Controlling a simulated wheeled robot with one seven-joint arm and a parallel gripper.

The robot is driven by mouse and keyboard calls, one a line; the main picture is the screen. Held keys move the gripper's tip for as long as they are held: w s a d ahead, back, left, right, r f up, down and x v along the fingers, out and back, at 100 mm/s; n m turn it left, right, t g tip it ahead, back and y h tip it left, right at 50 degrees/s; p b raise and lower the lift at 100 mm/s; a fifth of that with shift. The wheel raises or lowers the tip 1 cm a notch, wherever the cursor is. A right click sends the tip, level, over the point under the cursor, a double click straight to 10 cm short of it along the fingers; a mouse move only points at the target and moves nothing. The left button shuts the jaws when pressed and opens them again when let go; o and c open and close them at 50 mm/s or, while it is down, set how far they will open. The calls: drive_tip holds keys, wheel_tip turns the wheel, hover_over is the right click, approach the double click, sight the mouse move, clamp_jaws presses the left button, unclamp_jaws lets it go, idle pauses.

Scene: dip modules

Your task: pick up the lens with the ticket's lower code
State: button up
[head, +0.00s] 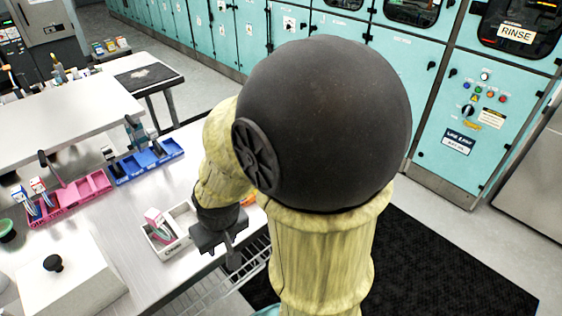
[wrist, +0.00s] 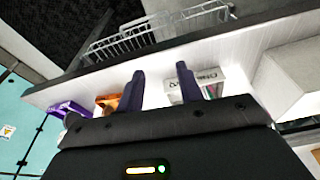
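My gripper (head: 236,246) is partly hidden by my own arm in the head view, at the bench's front edge, just right of a white divided tray (head: 171,254). In the wrist view my gripper (wrist: 159,73) has its two dark fingers apart with nothing held between them. A pink-topped item (head: 154,217) stands in the white tray's left compartment. The tray's lettered end (wrist: 207,75) shows behind the right finger in the wrist view. I cannot pick out a ticket, read any code, or tell which item is the lens.
A pink tray (head: 74,204) holds several upright cards at left, and a blue tray (head: 147,173) stands behind it. A white box with a black knob (head: 80,285) sits front left. An orange item (wrist: 107,102) and a purple one (wrist: 68,108) are left of my fingers. A wire rack (head: 226,292) hangs below the edge.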

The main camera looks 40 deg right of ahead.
drive_tip(key=o, duration=0.3)
drive_tip(key=shift+o, duration=0.3)
drive_tip(key=shift+w+d, duration=0.3)
drive_tip(key=w+d+f+t, duration=0.1)
drive_tip(key=w+d+t, duration=0.1)
drive_tip(key=w+d, duration=0.2)
drive_tip(key=w+d+f+t+p, duration=0.1)
drive_tip(key=w+d, duration=0.3)
drive_tip(key=d, duration=0.6)
drive_tip(key=w+d+f+n+t, duration=0.1)
drive_tip(key=w+d+f+t, duration=0.1)
drive_tip(key=w+d, duration=0.3)
drive_tip(key=shift+d+t+h, duration=0.4)
drive_tip(key=shift+d+t, duration=0.4)
drive_tip(key=shift+d, duration=0.5)
drive_tip(key=d+t, duration=0.1)
drive_tip(key=d, duration=0.1)
drive_tip(key=s+d+t, duration=0.1)
drive_tip(key=d, duration=0.2)
drive_tip(key=s+d+t+y+p, duration=0.1)
drive_tip(key=d, duration=0.1)
drive_tip(key=shift+s+d+f+t, duration=0.1)
drive_tip(key=shift+d+f+t, duration=0.1)
drive_tip(key=shift+f+t, duration=0.15)
drive_tip(key=s+d+r+t+y, duration=0.1)
drive_tip(key=s+d+r+t, duration=0.1)
drive_tip(key=s+d+t, duration=0.3)
drive_tip(key=shift+s+d+r, duration=0.15)
drive_tip(key=shift+s, duration=1)
